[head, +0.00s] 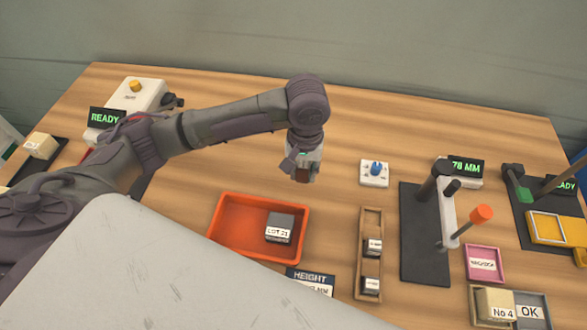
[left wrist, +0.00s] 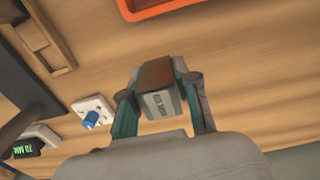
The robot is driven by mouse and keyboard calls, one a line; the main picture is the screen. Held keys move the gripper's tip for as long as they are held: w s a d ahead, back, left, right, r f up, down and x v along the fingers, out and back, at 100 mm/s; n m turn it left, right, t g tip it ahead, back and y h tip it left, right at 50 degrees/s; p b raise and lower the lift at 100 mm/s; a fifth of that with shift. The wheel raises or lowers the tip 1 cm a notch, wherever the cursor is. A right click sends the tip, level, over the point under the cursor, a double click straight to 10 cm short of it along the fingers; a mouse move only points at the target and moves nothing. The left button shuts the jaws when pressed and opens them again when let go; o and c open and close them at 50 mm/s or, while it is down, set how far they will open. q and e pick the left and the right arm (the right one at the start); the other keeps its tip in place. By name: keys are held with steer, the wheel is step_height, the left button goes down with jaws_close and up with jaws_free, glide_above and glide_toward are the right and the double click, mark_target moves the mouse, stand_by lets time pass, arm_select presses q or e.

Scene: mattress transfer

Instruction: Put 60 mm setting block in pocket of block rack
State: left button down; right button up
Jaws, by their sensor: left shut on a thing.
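My left gripper (head: 303,172) hangs from the arm above the middle of the table. It is shut on a small block with a brown top and grey sides (left wrist: 158,92). The block has a pale label that is too small to read surely; I take it as the setting block. In the left wrist view the fingers (left wrist: 160,108) grip it from both sides. The block rack (head: 362,226) is a narrow wooden tray to the right and nearer. Two dark labelled blocks stand in its middle and near parts; its far pocket looks empty. My right gripper is not in view.
An orange tray (head: 222,213) with a dark labelled block (head: 280,228) lies left of the rack. A white box with a blue knob (head: 374,173) stands beyond the rack. A gauge stand on a dark base (head: 412,225) is close on its right. The far middle table is clear.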

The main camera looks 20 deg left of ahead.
arm_select(q)
steer(key=w+a+f, duration=0.1)
steer(key=a, duration=0.1)
steer(key=w+a+f, duration=0.1)
steer(key=w+f, duration=0.1)
steer(key=shift+w+a, duration=0.1)
steer(key=shift+a, duration=0.3)
steer(key=shift+f, duration=2)
steer(key=shift+f+p, duration=0.15)
steer(key=shift+p, duration=0.2)
steer(key=c, duration=0.8)
jaws_free()
steer(key=shift+c, duration=0.2)
